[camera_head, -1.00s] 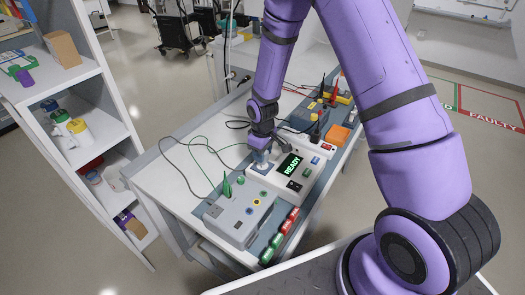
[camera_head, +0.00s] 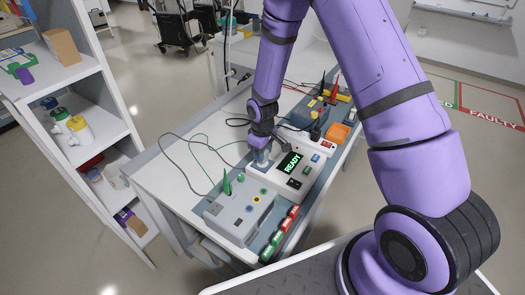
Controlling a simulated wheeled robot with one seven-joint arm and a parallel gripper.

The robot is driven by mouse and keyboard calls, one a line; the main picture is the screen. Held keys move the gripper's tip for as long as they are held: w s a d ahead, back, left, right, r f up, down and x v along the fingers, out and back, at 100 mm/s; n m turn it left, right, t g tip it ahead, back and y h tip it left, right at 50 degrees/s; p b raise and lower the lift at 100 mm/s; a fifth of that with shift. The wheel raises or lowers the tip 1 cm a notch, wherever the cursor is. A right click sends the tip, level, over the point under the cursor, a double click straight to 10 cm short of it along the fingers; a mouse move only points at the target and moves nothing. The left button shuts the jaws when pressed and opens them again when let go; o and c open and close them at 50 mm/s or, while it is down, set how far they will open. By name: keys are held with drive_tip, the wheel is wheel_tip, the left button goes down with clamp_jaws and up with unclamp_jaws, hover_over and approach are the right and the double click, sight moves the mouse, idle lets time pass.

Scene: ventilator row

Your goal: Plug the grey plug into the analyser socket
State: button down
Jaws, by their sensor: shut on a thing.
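The white analyser (camera_head: 291,184) stands on the bench, with a lit green READY display on its top. My gripper (camera_head: 262,160) points down at the analyser's left end, beside the display. It is shut on the grey plug, which is mostly hidden by the gripper's fingers. The socket under it is hidden, so I cannot tell whether the plug is seated in it or just above it. A grey cable (camera_head: 178,140) loops over the bench top to the left of my gripper.
An orange box (camera_head: 338,134) and several probes stand behind. A shelf (camera_head: 85,125) is at left.

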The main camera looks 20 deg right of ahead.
drive_tip(key=shift+f, duration=0.75)
idle(0.5)
drive_tip(key=c, duration=0.6)
unclamp_jaws()
drive_tip(key=shift+r, duration=0.1)
wheel_tip(320, 180, up, 11)
drive_tip(key=shift+f, duration=0.1)
drive_tip(key=s+d+r+m+t, duration=0.15)
drive_tip(key=s+r, duration=0.35)
drive_tip(key=r, duration=0.7)
drive_tip(key=s+d+r+m+t, duration=0.1)
drive_tip(key=s+d+r+m, duration=0.3)
drive_tip(key=r, duration=0.7)
drive_tip(key=s+r+t, duration=0.1)
drive_tip(key=s+r, duration=0.2)
drive_tip(key=s, duration=0.3)
drive_tip(key=s+d+r+m, duration=0.1)
drive_tip(key=s+r, duration=0.3)
drive_tip(key=s, duration=0.3)
drive_tip(key=s+r+t, duration=0.1)
drive_tip(key=s+r, duration=0.2)
drive_tip(key=s, duration=0.4)
drive_tip(key=shift+s+d+r+m+t, duration=0.2)
drive_tip(key=shift+m+t, duration=0.15)
